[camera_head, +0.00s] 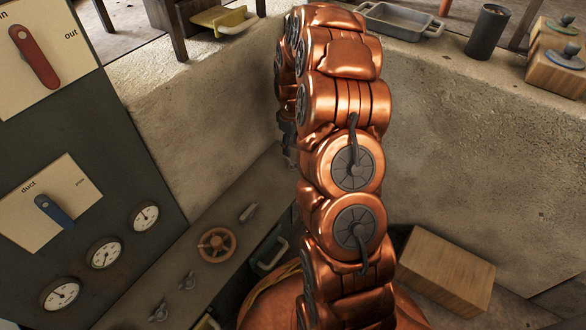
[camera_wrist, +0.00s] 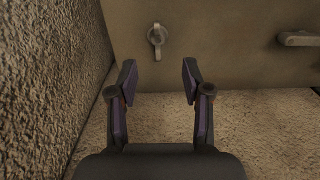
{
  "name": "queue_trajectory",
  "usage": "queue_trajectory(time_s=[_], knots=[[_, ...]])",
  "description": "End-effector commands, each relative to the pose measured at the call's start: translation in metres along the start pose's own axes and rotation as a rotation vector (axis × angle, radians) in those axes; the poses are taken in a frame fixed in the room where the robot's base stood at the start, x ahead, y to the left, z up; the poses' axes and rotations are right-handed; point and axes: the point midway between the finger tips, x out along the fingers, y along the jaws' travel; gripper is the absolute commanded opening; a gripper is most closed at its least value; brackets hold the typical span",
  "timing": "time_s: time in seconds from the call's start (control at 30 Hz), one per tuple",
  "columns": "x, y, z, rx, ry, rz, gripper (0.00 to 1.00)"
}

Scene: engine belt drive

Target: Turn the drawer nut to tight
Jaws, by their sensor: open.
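In the wrist view a small pale metal nut with an upright wing (camera_wrist: 157,36) sits on a flat grey-brown panel (camera_wrist: 230,45). It carries no readable label. My gripper (camera_wrist: 159,80) is open and empty, its two dark fingers spread apart. The nut shows beyond the fingertips, roughly centred between them and apart from both. In the head view my copper arm hides most of the gripper. Two small winged fittings (camera_head: 187,281) show on the lower bench there; I cannot tell whether either is this nut.
A bar handle (camera_wrist: 298,39) is on the panel to the right. A rough wall (camera_wrist: 50,75) stands close on the left. The head view shows an orange handwheel (camera_head: 216,244), gauges (camera_head: 105,253), a blue lever (camera_head: 54,210), a red lever (camera_head: 34,57) and a wooden block (camera_head: 446,270).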

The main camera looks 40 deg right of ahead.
Motion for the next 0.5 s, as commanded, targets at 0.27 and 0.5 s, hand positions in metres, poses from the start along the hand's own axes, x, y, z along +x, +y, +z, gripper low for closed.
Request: queue_trajectory(time_s=[0.27,0.5], knots=[[0.02,0.003,0.001,-0.002,-0.002,0.0,0.49],[0.054,0.003,0.001,-0.002,-0.004,-0.001,0.49]])
